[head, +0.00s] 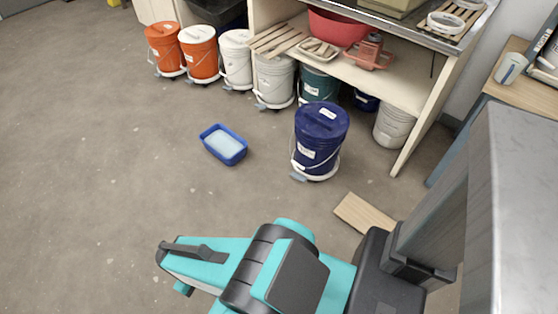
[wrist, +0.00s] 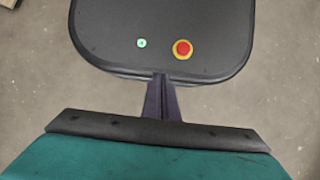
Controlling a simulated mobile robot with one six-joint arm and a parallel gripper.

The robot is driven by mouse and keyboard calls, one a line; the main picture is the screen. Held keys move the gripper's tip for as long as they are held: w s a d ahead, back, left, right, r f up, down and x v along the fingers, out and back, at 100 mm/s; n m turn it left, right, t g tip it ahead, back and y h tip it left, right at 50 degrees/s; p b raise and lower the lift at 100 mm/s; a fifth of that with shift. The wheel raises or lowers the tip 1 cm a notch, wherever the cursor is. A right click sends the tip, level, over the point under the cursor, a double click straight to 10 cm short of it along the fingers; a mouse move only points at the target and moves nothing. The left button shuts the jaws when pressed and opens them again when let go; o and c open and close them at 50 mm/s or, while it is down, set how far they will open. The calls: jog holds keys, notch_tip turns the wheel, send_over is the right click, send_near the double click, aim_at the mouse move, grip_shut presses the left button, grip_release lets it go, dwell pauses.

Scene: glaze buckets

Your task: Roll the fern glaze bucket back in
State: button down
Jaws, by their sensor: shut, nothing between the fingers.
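A dark blue lidded bucket (head: 320,135) stands upright in the open on a white wheeled dolly (head: 318,175), in front of the shelf unit. It has pale labels that are too small to read, so I cannot tell if it is the fern glaze bucket. A teal-green bucket (head: 319,88) stands under the shelf behind it, partly hidden. My gripper (wrist: 163,80) is shut and empty in the wrist view, over my own base. In the head view my folded arm is low in the picture, well apart from the buckets.
Orange buckets (head: 199,52) and white ones (head: 235,58) line the back; a whitish bucket (head: 394,125) is under the shelf's right end. A blue tub (head: 224,144) and a wooden board (head: 363,213) lie on the floor. Floor at left is clear.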

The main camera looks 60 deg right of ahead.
jog(key=shift+d, duration=0.3)
jog(key=shift+w, duration=0.1)
jog(key=w+d+f+n+t+h+b, duration=0.15)
jog(key=w+d+f+b, duration=0.35)
jog(key=d, duration=0.6)
jog(key=w+d+f+n+h+b, duration=0.25)
jog(key=d+b, duration=0.45)
jog(key=d, duration=0.5)
jog(key=w+d+f+n+t+h+b, duration=0.1)
jog(key=w+d+f+n+h+b, duration=0.3)
jog(key=d, duration=0.7)
jog(key=s+d+r+n+h+b, duration=0.2)
jog(key=d+b, duration=0.4)
jog(key=d, duration=0.5)
jog(key=s+d+r+n+g+h+b, duration=0.1)
jog(key=s+d+b, duration=0.3)
jog(key=d, duration=0.8)
jog(key=s+d+r+n+h+b, duration=0.3)
jog(key=d+b, duration=0.5)
jog(key=d, duration=0.3)
jog(key=shift+s+d+n+h, duration=0.3)
jog(key=shift+s+n, duration=0.1)
jog(key=shift+d+f, duration=0.15)
jog(key=shift+d, duration=0.1)
